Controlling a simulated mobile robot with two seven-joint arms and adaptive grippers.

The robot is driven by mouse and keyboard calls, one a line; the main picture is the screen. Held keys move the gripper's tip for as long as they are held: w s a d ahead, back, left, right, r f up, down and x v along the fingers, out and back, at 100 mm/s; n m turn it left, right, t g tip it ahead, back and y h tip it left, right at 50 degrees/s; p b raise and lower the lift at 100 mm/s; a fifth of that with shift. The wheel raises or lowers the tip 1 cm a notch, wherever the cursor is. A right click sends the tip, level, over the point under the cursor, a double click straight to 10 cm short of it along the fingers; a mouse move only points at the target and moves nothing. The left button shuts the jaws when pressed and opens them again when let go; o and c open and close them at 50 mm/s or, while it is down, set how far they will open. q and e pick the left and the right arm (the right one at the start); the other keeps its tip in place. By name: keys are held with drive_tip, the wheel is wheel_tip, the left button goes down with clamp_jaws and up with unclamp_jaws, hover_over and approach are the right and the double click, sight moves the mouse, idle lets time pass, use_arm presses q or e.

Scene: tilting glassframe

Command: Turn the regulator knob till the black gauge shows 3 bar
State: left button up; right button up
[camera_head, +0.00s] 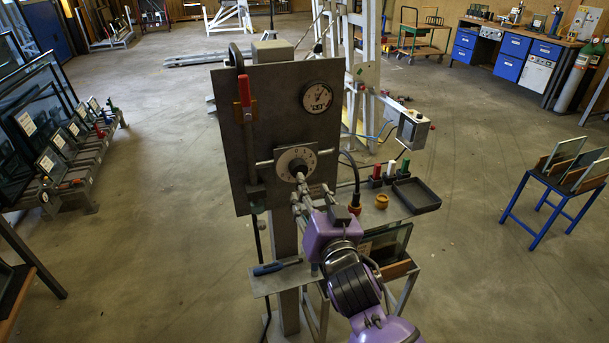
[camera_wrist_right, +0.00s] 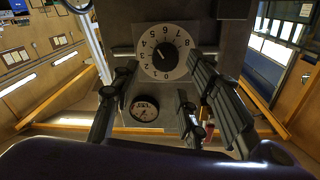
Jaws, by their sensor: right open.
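The regulator knob (camera_wrist_right: 166,53) is dark and round, in a pale dial with numerals 0 to 8, upside down in the wrist view. A light mark on it points roughly between 4 and 5. The dial also shows in the head view (camera_head: 287,157), low on the grey panel. The black-rimmed gauge (camera_head: 317,96) is above it to the right; it also shows in the wrist view (camera_wrist_right: 144,108). Its reading is too small to tell. My right gripper (camera_head: 302,187) is open in front of the dial, its fingers (camera_wrist_right: 163,68) spread either side of the knob. No contact is visible.
A red-handled lever (camera_head: 244,100) stands left of the dial on the panel (camera_head: 270,115). At right are a dark tray (camera_head: 416,195) and coloured red, white and green pieces (camera_head: 390,169). A small shelf (camera_head: 285,279) is below left.

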sight(303, 171)
drive_tip(key=x, duration=0.8)
drive_tip(key=shift+s+a+r, duration=0.1)
drive_tip(key=shift+r, duration=0.1)
drive_tip(key=shift+c, duration=0.5)
drive_tip(key=c, duration=0.9)
